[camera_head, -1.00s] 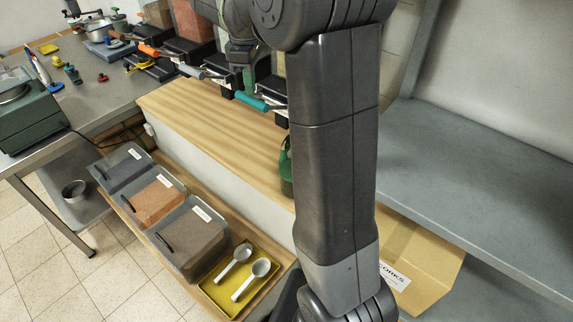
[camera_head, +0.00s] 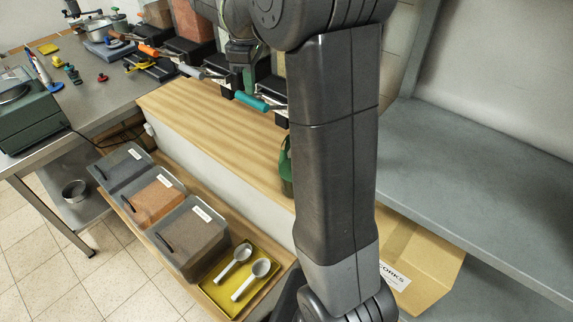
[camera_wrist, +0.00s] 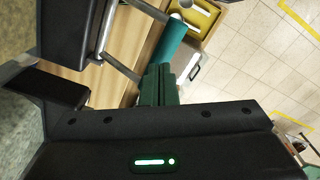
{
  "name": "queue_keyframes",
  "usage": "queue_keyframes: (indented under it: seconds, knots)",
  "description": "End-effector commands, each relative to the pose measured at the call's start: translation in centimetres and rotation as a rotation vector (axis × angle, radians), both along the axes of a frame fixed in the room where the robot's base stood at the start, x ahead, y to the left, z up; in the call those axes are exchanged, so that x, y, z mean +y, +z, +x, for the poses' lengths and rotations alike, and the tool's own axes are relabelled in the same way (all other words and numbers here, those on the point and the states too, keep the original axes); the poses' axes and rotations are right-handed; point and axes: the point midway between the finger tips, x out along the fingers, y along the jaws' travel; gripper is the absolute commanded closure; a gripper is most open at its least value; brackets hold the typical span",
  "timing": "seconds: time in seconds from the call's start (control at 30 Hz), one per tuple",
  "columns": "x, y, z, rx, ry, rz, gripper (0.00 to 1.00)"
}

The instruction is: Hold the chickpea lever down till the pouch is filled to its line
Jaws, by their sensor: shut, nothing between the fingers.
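A lever with a teal grip (camera_head: 252,101) sticks out from the dispenser row in the head view. The same teal grip (camera_wrist: 169,40) shows at the top of the wrist view. No readable label marks it as the chickpea lever. My gripper (camera_wrist: 158,82) has its green fingers shut and empty, right by the end of the teal grip; I cannot tell whether they touch it. In the head view, my arm hides part of this area. I cannot make out a pouch or its fill line in either view.
Levers with an orange grip (camera_head: 149,50) and a pale grip (camera_head: 191,71) stand to the left. Below the wooden counter (camera_head: 200,115) are lidded bins (camera_head: 187,240) and a yellow tray (camera_head: 214,292) with two scoops. A cardboard box (camera_head: 425,262) and grey shelf (camera_head: 480,180) lie right.

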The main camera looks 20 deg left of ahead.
Motion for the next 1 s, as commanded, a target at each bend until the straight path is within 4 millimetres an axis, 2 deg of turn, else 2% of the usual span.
queue_keyframes:
  seconds: [0.27,1.0]
  knots:
    - [0.0,-0.2,0.0,0.000,0.000,0.000,1.00]
    - [0.0,-3.1,0.0,0.001,0.000,-0.001,1.00]
